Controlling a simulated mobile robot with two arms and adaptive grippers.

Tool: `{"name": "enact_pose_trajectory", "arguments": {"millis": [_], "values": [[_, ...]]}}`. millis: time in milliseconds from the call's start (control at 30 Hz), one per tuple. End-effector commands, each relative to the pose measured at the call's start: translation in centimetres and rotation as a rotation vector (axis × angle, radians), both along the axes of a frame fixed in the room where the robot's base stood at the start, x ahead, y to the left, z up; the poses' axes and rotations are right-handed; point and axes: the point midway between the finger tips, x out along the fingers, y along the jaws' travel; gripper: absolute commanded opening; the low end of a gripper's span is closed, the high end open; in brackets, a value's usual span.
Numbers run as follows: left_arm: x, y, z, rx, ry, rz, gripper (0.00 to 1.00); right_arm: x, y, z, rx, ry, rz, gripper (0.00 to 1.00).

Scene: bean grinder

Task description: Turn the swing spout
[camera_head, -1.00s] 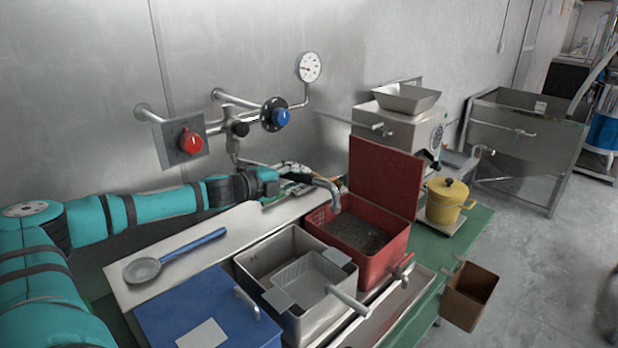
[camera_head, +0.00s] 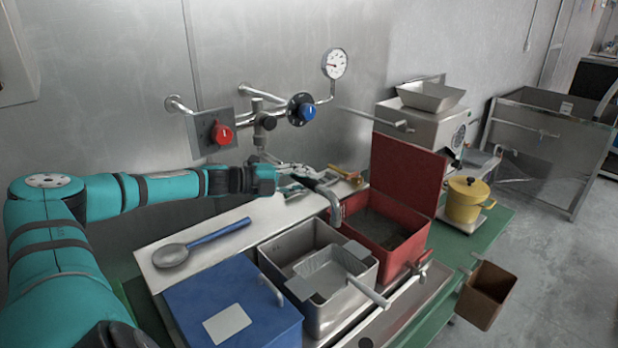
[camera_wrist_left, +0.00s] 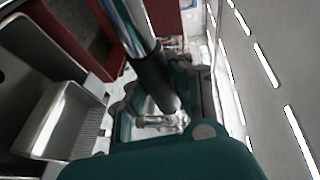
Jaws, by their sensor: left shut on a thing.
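The swing spout (camera_head: 334,203) is a bent metal pipe reaching out from the wall plumbing. Its downturned end hangs near the left rim of the red box (camera_head: 402,262). My left gripper (camera_head: 308,181) is shut on the spout, along its length behind the bend. In the left wrist view the shiny spout (camera_wrist_left: 132,25) runs down from the top to between my gripper's fingers (camera_wrist_left: 160,118). The exact contact of the fingers is partly hidden. My right gripper is not in view.
A steel basin (camera_head: 272,262) with a strainer stands left of the red box. A blue box (camera_head: 262,318) and a ladle (camera_head: 200,242) are nearer my arm. A red knob (camera_head: 222,134) and a blue knob (camera_head: 306,111) sit on the wall. A yellow pot (camera_head: 464,203) stands right.

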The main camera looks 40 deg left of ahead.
Motion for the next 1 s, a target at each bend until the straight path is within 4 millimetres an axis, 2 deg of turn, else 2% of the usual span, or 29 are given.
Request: {"name": "enact_pose_trajectory", "arguments": {"millis": [467, 500, 700, 1000], "values": [[-0.21, 0.08, -0.13, 0.005, 0.001, -0.014, 0.00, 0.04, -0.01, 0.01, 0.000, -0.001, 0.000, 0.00], [-0.21, 0.08, -0.12, 0.005, 0.001, -0.014, 0.21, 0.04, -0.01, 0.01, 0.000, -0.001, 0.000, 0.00], [-0.20, 0.07, -0.07, 0.003, 0.001, -0.014, 0.47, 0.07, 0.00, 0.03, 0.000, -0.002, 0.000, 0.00], [-0.26, 0.10, 0.00, 0.001, 0.001, -0.014, 0.47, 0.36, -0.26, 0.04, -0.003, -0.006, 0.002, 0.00]]}}
